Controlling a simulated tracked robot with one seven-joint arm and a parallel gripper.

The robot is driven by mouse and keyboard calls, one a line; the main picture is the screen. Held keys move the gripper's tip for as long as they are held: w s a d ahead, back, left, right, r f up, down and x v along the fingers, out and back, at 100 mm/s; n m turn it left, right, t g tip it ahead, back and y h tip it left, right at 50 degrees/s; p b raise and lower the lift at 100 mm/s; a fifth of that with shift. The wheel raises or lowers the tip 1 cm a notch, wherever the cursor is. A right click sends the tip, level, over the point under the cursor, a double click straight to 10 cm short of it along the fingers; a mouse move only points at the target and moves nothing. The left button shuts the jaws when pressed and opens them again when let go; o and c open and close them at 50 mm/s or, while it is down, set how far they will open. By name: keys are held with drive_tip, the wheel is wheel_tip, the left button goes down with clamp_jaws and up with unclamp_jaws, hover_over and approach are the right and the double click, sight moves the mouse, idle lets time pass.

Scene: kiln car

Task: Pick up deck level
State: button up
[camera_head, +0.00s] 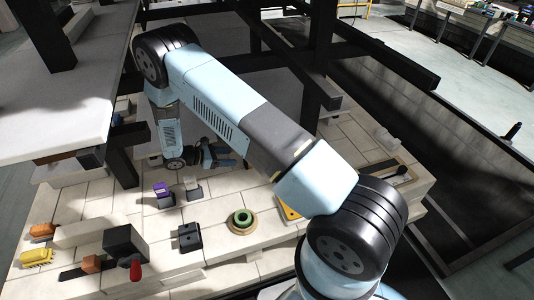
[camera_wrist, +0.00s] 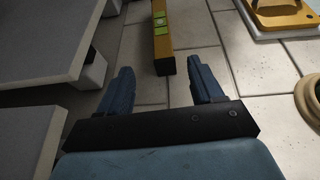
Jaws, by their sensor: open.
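The deck level (camera_wrist: 162,38) is an orange-yellow bar with a green vial window and a dark near end. It lies on the pale tiled deck in the wrist view, ahead of my gripper (camera_wrist: 164,80). The two blue fingers are apart, with the level's near end in line with the gap between them. Nothing is held. In the head view my gripper (camera_head: 213,154) is low over the deck behind my arm, and I cannot make out the level there.
A grey slab (camera_wrist: 45,35) on pale props stands close left of my gripper. A round ring (camera_head: 242,221), a black block (camera_head: 190,237) and a purple-topped block (camera_head: 163,194) stand on the deck. A yellow item (camera_wrist: 285,14) lies at right. Dark beams surround my arm.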

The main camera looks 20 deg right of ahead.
drive_tip(key=x, duration=0.8)
drive_tip(key=shift+w+r, duration=0.1)
drive_tip(key=shift+w, duration=0.05)
drive_tip(key=shift+s+x, duration=0.2)
drive_tip(key=shift+x, duration=2.95)
drive_tip(key=shift+s+r, duration=0.1)
drive_tip(key=shift+r, duration=0.05)
drive_tip(key=c, duration=1.2)
clamp_jaws()
drive_tip(key=shift+r, duration=0.15)
